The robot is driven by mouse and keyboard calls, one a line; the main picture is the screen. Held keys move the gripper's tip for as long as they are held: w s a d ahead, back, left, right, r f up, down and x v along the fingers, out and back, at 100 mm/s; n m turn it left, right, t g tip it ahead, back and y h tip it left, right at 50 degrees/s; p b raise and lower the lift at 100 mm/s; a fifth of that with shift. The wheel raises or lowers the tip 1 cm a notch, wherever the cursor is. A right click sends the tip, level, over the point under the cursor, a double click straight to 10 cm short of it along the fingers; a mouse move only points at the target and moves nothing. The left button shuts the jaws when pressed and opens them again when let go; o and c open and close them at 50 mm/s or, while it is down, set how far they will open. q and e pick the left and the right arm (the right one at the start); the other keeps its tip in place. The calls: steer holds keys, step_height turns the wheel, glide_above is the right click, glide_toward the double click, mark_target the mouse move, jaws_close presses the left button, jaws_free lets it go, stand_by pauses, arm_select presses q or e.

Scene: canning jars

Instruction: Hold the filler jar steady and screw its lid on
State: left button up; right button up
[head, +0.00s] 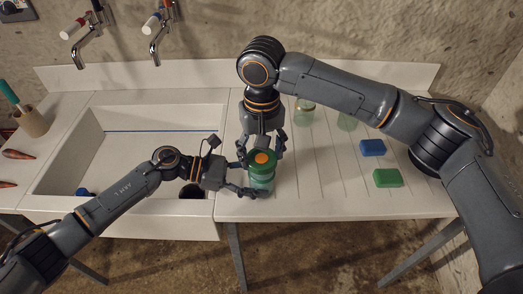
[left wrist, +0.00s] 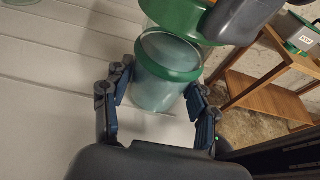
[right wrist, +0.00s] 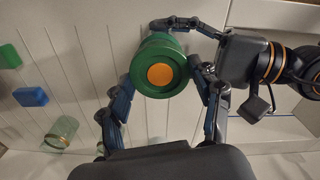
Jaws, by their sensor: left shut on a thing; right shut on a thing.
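The filler jar (head: 261,184) stands upright near the front edge of the white ribbed drainboard, right of the sink. It is clear glass with a blue-green tint and a green band, and its body shows in the left wrist view (left wrist: 160,88). My left gripper (head: 259,187) is shut around the jar body from the left. The green lid (right wrist: 158,66) with an orange centre disc is at the jar's top. My right gripper (right wrist: 166,88) is shut on the lid, with fingers on both sides. I cannot tell how tightly the lid sits.
A blue block (head: 372,148) and a green block (head: 388,178) lie to the right on the drainboard. Two glass jars (head: 304,113) (head: 347,122) stand behind, near my right arm. The sink (head: 135,125) is at the left. A wooden shelf (left wrist: 262,85) stands beyond the counter.

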steer(key=shift+f, duration=0.8)
stand_by(1.2)
steer(key=c, duration=0.4)
steer(key=m, duration=0.4)
steer(key=shift+m, duration=0.3)
steer(key=shift+c, duration=0.3)
steer(key=shift+m, duration=0.6)
steer(key=m, duration=0.3)
steer(key=shift+r, duration=0.1)
steer(key=shift+m, duration=2.5)
